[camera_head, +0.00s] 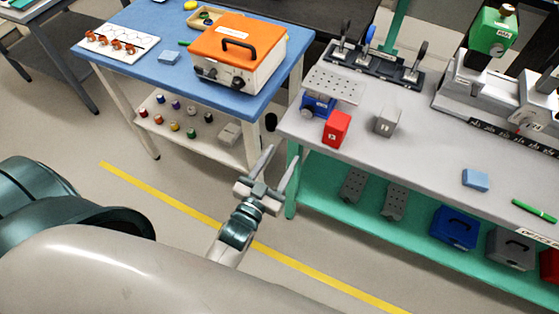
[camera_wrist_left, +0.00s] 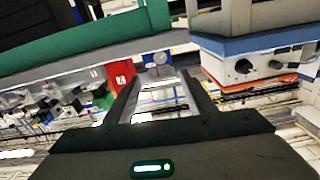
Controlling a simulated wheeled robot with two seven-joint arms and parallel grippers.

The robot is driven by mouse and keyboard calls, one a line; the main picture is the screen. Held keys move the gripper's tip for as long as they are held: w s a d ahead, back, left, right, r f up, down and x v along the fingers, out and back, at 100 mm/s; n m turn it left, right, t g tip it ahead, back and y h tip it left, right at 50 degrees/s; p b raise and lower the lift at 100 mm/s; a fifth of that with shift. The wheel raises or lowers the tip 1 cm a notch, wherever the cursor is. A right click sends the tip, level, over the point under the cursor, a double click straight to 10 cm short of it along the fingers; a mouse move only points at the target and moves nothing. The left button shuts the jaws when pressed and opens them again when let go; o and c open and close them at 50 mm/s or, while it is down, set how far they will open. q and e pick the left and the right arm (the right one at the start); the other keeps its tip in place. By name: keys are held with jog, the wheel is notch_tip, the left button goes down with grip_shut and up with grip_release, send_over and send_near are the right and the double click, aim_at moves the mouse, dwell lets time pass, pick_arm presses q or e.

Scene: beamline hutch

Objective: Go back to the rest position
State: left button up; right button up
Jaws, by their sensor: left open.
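My left gripper (camera_head: 277,168) is open and empty in the head view. It is over the floor in front of the gap between the blue-topped table (camera_head: 133,63) and the grey bench (camera_head: 355,140). In the left wrist view its two fingers (camera_wrist_left: 162,92) are spread with nothing between them. My right gripper is in neither view.
An orange-lidded box (camera_head: 238,58) stands on the blue-topped table. A red block (camera_head: 337,128), a grey block (camera_head: 387,120) and a blue-based perforated stage (camera_head: 333,86) stand on the bench's left end. A yellow line (camera_head: 185,207) crosses the open floor.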

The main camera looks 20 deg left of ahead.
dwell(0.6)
pick_arm(q)
jog(key=s+d+f+g, duration=0.1)
jog(key=s+f+g, duration=0.25)
jog(key=f, duration=0.75)
jog(key=s+f+g, duration=0.2)
jog(key=s+f, duration=0.3)
jog(key=f, duration=0.6)
jog(key=s+d+f+g, duration=0.1)
jog(key=s+f+g, duration=0.25)
jog(key=f, duration=0.85)
jog(key=s+a+f+g, duration=0.2)
jog(key=s+f, duration=0.4)
jog(key=s, duration=0.4)
jog(key=s+a+f+g, duration=0.3)
jog(key=s+f, duration=0.3)
jog(key=s, duration=0.4)
jog(key=s+a+f+m+g+b, duration=0.1)
jog(key=s+a+f+g, duration=0.2)
jog(key=s+f, duration=0.4)
jog(key=s, duration=0.3)
jog(key=shift+s+y, duration=0.15)
jog(key=shift+y, duration=0.15)
